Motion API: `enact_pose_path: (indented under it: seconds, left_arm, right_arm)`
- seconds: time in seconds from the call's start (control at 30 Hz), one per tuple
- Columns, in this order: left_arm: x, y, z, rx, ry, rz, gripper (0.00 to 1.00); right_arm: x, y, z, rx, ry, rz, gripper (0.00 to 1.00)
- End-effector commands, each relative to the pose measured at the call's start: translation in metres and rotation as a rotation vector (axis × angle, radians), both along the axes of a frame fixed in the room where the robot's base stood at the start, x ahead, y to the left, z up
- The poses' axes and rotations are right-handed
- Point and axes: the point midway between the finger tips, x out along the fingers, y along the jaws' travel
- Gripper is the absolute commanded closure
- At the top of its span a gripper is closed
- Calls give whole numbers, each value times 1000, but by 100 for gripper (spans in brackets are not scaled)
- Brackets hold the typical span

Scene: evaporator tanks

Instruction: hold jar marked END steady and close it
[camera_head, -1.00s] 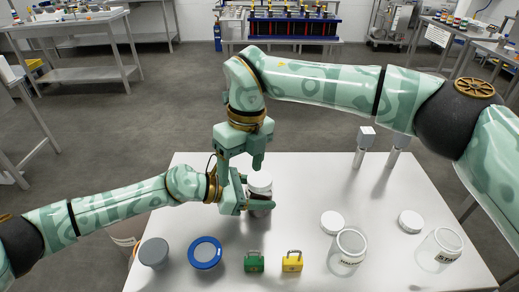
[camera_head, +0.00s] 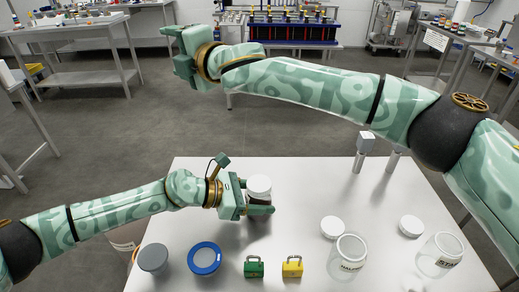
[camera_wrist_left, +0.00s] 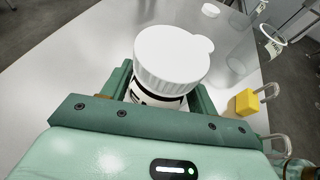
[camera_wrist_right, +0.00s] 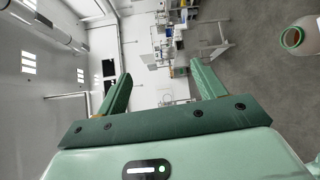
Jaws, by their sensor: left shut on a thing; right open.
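The jar held on the table has a white lid (camera_head: 259,184) on top and a dark band around its body; the lid also shows in the left wrist view (camera_wrist_left: 172,55). The lid sits on the jar's mouth; I cannot tell how tight it is. Black print shows on the jar's label (camera_wrist_left: 156,98), but I cannot read it. My left gripper (camera_head: 258,203) is shut around the jar's body, below the lid, and the jar stands upright. My right gripper (camera_head: 174,55) is open and empty, raised far from the jar; its spread fingers show in the right wrist view (camera_wrist_right: 160,78).
Two open jars (camera_head: 350,252) (camera_head: 440,256) and two loose white lids (camera_head: 332,226) (camera_head: 410,226) are at right. A green padlock (camera_head: 254,267), yellow padlock (camera_head: 292,267), blue-rimmed lid (camera_head: 205,258) and grey container (camera_head: 153,258) line the front edge.

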Motion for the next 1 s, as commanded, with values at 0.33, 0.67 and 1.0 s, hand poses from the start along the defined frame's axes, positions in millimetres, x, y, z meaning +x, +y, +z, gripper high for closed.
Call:
enact_pose_path:
  seconds: [0.33,0.67,1.0]
  left_arm:
    - [0,0,0,0,0,-1,100]
    - [0,0,0,0,0,-1,100]
    - [0,0,0,0,0,-1,100]
  right_arm:
    - [3,-103,-123,-429,654,-422,31]
    - [-88,-157,-167,-948,1055,-217,31]
    - [-106,-166,-167,-1046,1102,-124,31]
